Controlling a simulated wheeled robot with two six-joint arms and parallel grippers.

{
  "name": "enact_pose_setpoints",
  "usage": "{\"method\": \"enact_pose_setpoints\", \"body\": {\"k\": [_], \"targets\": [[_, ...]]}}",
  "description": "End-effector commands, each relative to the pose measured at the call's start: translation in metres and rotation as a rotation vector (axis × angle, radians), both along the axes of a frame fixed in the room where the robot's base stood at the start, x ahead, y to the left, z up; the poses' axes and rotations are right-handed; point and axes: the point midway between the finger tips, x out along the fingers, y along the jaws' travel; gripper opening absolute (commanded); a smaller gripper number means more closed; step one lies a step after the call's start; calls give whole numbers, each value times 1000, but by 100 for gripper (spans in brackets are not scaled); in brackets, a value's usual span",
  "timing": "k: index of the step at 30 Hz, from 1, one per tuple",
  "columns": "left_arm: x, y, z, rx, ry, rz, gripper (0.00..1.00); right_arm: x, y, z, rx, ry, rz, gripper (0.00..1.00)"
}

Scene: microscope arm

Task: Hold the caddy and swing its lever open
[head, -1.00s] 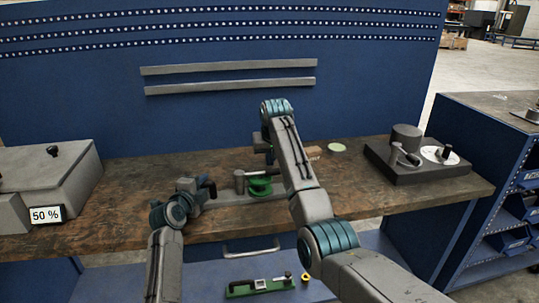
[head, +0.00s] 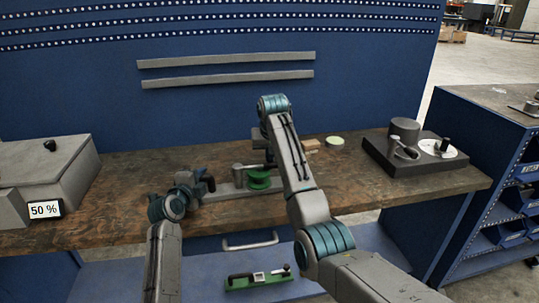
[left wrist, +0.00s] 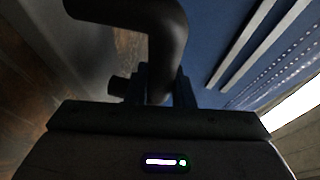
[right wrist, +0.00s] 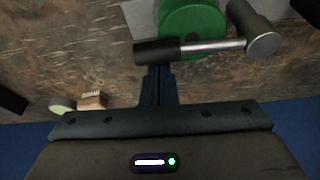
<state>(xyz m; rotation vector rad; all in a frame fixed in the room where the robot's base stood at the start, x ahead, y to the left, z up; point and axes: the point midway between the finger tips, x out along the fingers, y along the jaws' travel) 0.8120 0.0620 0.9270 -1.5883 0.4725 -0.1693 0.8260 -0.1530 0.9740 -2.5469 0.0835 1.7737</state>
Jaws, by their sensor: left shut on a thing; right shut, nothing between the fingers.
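The caddy is a grey base plate (head: 228,190) with a green spool-like part (head: 259,180) and a lever (head: 250,166) above it. My left gripper (head: 202,187) is shut on the caddy's dark bent handle (head: 210,181) at its left end. That handle fills the middle of the left wrist view (left wrist: 163,45). My right gripper (right wrist: 157,78) is shut and empty, its fingertips at the lever's black grip (right wrist: 157,50). I cannot tell whether they touch. The lever's metal rod (right wrist: 215,44) runs right to a round pivot end. My right forearm hides part of the caddy in the head view.
A dark block with a cylinder and a white dial (head: 437,148) stands at the right of the bench. A grey case (head: 45,170) with a 50 % display is at the left. A small wooden block (head: 311,145) and pale green disc (head: 335,141) lie behind. A green tool lies below (head: 258,280).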

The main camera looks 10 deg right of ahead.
Motion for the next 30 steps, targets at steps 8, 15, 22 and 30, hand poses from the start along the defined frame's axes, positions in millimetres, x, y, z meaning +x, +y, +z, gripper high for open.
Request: {"method": "enact_pose_setpoints", "body": {"k": [8,15,22,30], "targets": [[0,0,-2,1,3,0,0,-6,0,-1,0,3,-47,0],[0,0,-2,1,2,0,0,-17,1,-2,1,4,-153,0],[0,0,-2,1,2,0,0,-38,4,-3,1,4,-202,0],[0,0,-1,1,2,0,0,-63,14,-2,3,4,-201,0]]}}
